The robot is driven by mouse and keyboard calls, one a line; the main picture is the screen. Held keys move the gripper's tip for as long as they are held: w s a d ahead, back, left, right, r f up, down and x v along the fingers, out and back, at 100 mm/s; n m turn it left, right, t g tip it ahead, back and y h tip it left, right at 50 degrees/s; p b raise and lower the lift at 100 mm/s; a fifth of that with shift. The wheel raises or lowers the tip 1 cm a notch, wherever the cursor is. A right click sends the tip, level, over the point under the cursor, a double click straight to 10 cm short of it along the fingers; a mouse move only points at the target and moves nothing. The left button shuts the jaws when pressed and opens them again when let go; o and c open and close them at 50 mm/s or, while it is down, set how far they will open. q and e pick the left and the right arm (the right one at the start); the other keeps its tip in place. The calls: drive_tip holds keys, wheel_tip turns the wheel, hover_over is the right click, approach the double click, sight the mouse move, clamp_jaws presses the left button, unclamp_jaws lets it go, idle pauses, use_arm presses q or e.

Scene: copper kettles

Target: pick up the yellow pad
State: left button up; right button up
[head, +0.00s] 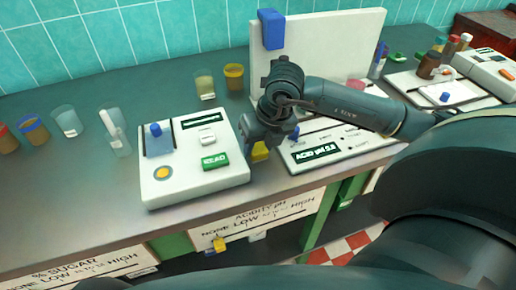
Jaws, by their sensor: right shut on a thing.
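The yellow pad (260,152) is a small yellow block low between the fingers of my right gripper (261,143). The gripper points down and is shut on the pad, at the right side of the white READ device (195,157). The fingers and wrist hide part of the pad, and I cannot tell whether it touches the counter. My left gripper is not in view.
A flat white ACID pH panel (332,143) lies just right of the gripper, with an upright white board (345,45) behind. Several cups and jars stand on the grey counter (80,185). The counter's front edge is close. A tray (445,91) lies far right.

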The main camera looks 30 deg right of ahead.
sight(259, 148)
drive_tip(key=shift+r, duration=0.1)
wheel_tip(259, 148, up, 10)
drive_tip(key=shift+f, duration=0.1)
idle(0.3)
drive_tip(key=o, duration=0.3)
drive_tip(key=shift+c, duration=1.2)
